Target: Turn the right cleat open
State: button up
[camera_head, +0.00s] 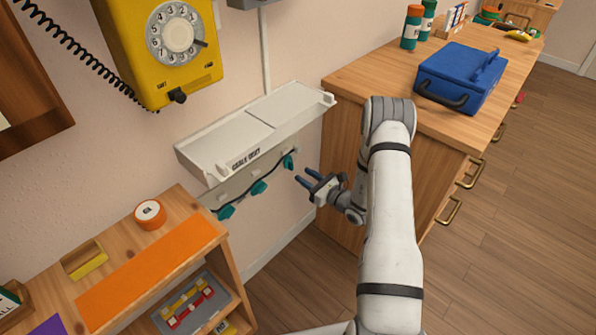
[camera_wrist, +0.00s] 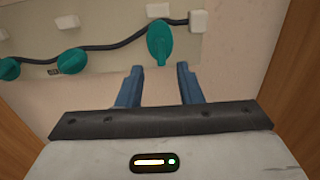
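Several teal cleats sit in a row along a black cable on a pale panel under the grey wall shelf (camera_head: 262,123). The right cleat (camera_head: 288,161) is the one nearest my gripper; in the wrist view the right cleat (camera_wrist: 159,42) points roughly up and down, its lower tip just above the gap between my fingers. The middle cleat (camera_head: 259,188) and the left cleat (camera_head: 226,212) lie further left. My gripper (camera_head: 304,179) is open and empty, apart from the right cleat, with blue fingers (camera_wrist: 158,82) toward the panel.
A yellow dial phone (camera_head: 120,50) hangs above left. A wooden counter (camera_head: 350,85) with a blue bag (camera_head: 455,80) stands close on the right. A low wooden shelf unit (camera_head: 215,235) stands at the lower left. White clips (camera_wrist: 203,20) hold the cable.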

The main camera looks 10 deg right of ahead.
aim_at(293, 168)
jog(key=shift+b+x, duration=0.3)
jog(key=shift+x, duration=2.1)
grip_shut()
